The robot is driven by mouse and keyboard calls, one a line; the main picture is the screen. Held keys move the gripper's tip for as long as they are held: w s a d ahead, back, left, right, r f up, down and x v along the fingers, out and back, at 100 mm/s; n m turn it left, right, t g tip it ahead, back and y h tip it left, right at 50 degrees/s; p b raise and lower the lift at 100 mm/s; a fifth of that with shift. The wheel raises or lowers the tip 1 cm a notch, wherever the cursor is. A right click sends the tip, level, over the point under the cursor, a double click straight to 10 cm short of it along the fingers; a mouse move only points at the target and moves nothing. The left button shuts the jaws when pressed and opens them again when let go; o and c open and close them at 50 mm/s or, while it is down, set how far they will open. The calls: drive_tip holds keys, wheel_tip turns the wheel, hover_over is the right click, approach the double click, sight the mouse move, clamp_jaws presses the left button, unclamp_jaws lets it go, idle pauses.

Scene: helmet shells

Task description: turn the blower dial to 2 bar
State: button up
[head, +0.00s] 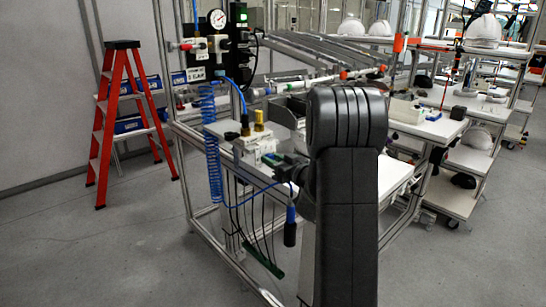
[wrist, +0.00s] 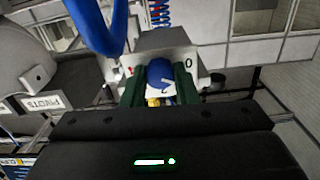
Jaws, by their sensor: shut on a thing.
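The blower dial is a blue round knob (wrist: 160,74) with a pale mark on its face, on the front of a light grey box (wrist: 160,42) in the wrist view. A "0" is printed to the knob's right and a red mark to its left; other scale figures are hidden or too small. My gripper (wrist: 159,92) has its green fingers on either side of the knob, shut on it. In the head view my gripper (head: 284,161) is at the bench's near edge, partly hidden by my arm, and the dial cannot be made out.
A thick blue hose (wrist: 97,25) hangs close above the fingers at left. A round pressure gauge (head: 217,19) sits on the upper panel. A coiled blue hose (head: 209,140) hangs beside the bench frame. A red stepladder (head: 118,115) stands at left, with open floor in front.

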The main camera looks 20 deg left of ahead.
drive_tip(key=m+p, duration=0.5)
drive_tip(key=m, duration=0.6)
drive_tip(key=shift+m+p, duration=0.35)
drive_tip(key=shift+m, duration=0.05)
idle(0.3)
drive_tip(key=o, duration=1)
drive_tip(key=shift+d, duration=0.1)
drive_tip(key=b+v, duration=0.3)
drive_tip(key=v, duration=1)
drive_tip(key=shift+d, duration=0.35)
